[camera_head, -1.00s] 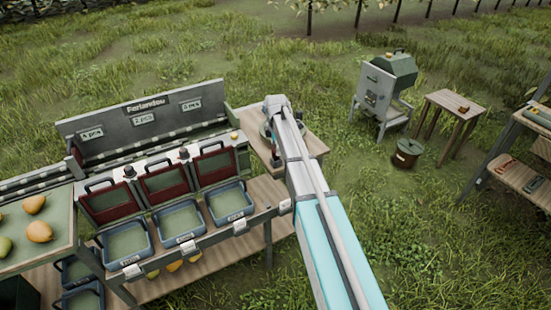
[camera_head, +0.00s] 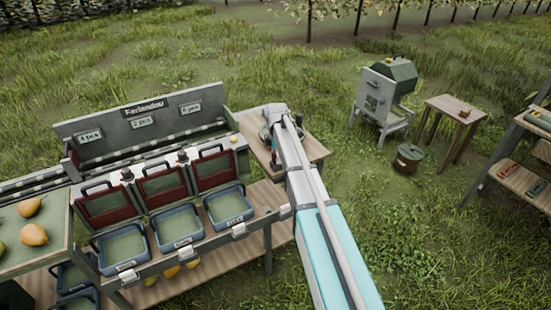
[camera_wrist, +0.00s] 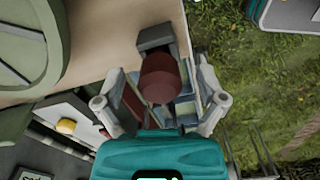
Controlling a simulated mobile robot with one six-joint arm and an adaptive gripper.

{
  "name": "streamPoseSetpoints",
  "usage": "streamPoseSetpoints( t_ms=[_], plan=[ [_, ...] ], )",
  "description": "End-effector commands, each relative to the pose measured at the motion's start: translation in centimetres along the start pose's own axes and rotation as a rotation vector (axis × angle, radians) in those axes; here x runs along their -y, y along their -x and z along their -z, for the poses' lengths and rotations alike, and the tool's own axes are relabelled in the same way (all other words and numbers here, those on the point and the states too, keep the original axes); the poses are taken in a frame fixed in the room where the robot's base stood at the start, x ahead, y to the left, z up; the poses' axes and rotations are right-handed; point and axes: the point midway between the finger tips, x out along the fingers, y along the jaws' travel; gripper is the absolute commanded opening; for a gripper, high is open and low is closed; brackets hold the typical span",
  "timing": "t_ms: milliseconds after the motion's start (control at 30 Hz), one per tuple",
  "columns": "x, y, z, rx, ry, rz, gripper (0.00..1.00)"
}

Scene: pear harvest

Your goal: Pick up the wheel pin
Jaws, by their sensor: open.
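In the wrist view a dark red cylinder with a grey block at its far end (camera_wrist: 160,78), which looks like the wheel pin, is near the edge of a wooden table (camera_wrist: 105,55). My gripper (camera_wrist: 160,70) is open, with one finger on each side of the red part. A gap shows on both sides, though contact lower down is hidden by the teal gripper body. In the head view my arm hides the gripper and the pin at the small wooden table (camera_head: 313,150).
A green round part (camera_wrist: 25,45) lies left of the gripper in the wrist view. In the head view the sorting stand (camera_head: 140,140) with blue crates is left of the arm. A grey-green machine (camera_head: 378,95), a bucket (camera_head: 408,158) and a small table (camera_head: 455,106) stand on grass to the right.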

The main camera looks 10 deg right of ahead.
Motion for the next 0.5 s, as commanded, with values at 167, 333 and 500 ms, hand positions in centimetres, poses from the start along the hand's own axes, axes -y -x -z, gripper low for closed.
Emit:
streamPoseSetpoints(
  t_ms=[167, 333, 500],
  plan=[
    [0.00, 0.00, 0.01, 0.000, 0.000, 0.000, 0.66],
    [0.00, 0.00, 0.02, 0.000, 0.000, 0.000, 0.34],
    [0.00, -0.01, 0.03, 0.000, 0.000, 0.000, 0.02]
  ],
)
